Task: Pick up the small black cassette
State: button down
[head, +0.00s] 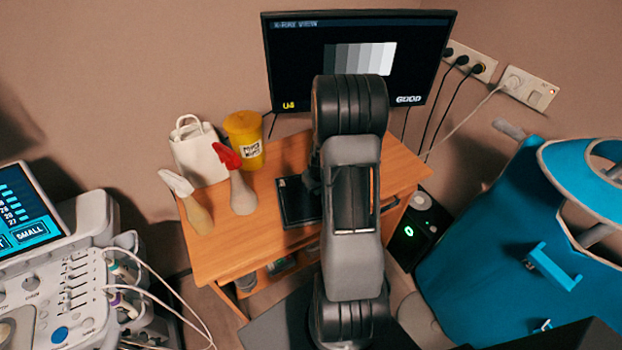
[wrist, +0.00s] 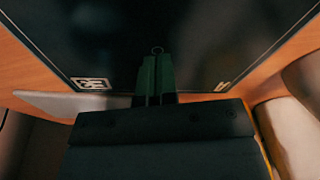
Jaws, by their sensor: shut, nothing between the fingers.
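A flat black cassette (head: 297,205) lies on the wooden desk, with its right part hidden behind my arm in the head view. In the wrist view a wide black panel (wrist: 75,40), which looks like this cassette, fills most of the picture. It has pale markings near its lower edge, at left and right. My gripper (wrist: 157,52) is shut and empty, with its fingers in front of the black panel. Whether the fingertips touch it I cannot tell. In the head view my gripper is mostly hidden by my arm.
The desk (head: 225,255) also bears a white bag (head: 198,155), a yellow tub (head: 245,140) and two bottle-like items, one red-topped (head: 241,190), one white-topped (head: 195,212). A monitor (head: 290,65) stands behind. An ultrasound console (head: 70,285) is left; blue aprons (head: 490,245) hang right.

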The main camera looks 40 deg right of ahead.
jog(key=w, duration=0.4)
jog(key=shift+w+d+p, duration=0.1)
jog(key=shift+d+p, duration=0.2)
jog(key=shift+p, duration=0.05)
jog(key=shift+f+p, duration=0.25)
jog(key=shift+p, duration=0.05)
jog(key=shift+f+b, duration=0.4)
jog(key=shift+f, duration=0.15)
